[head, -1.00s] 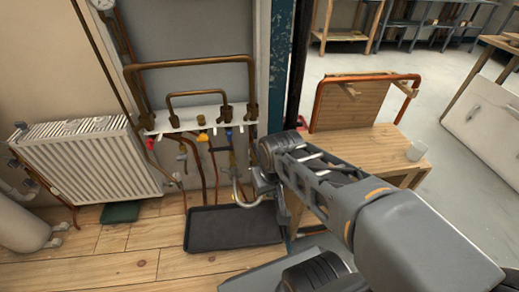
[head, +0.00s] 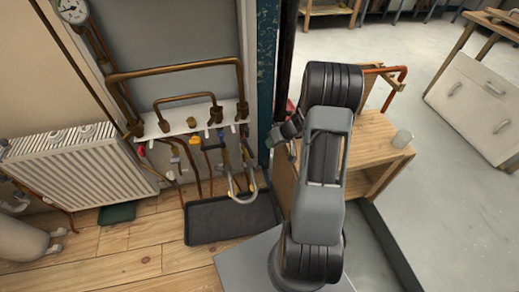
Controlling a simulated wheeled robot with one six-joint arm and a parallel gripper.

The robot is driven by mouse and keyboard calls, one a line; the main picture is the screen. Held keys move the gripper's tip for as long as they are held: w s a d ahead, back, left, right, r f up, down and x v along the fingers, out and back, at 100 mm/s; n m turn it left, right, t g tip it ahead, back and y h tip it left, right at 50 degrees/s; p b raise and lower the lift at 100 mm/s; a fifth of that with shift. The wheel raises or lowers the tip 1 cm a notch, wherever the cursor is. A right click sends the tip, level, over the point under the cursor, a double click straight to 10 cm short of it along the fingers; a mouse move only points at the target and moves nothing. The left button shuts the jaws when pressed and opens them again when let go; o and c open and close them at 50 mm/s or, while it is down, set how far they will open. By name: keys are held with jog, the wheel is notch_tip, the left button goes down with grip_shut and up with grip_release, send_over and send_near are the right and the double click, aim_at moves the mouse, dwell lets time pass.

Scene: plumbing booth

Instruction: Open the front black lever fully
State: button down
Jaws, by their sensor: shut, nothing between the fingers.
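A white manifold board (head: 178,124) on the booth wall carries copper pipes and several small valves with red, yellow and blue handles. Dark, narrow parts (head: 246,150) show at its right end, above a silver curved hose (head: 240,190). They are too small to tell which is the front black lever or how it is turned. My gripper (head: 272,141) is at the end of my folded arm, beside the blue post and right of the valves. It is shut and holds nothing. It looks apart from the valves; its fingertips are small and partly unclear.
A blue post (head: 267,60) edges the booth between the valves and my arm. A black tray (head: 215,222) lies on the floor below the pipes. A white radiator (head: 75,165) stands left.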

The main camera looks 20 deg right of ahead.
aim_at(248, 148)
jog(key=d+b+x, duration=0.1)
jog(key=b+x, duration=0.1)
jog(key=x, duration=0.8)
jog(key=shift+w+f, duration=0.15)
jog(key=shift+f, duration=0.25)
jog(key=shift+d+f, duration=0.1)
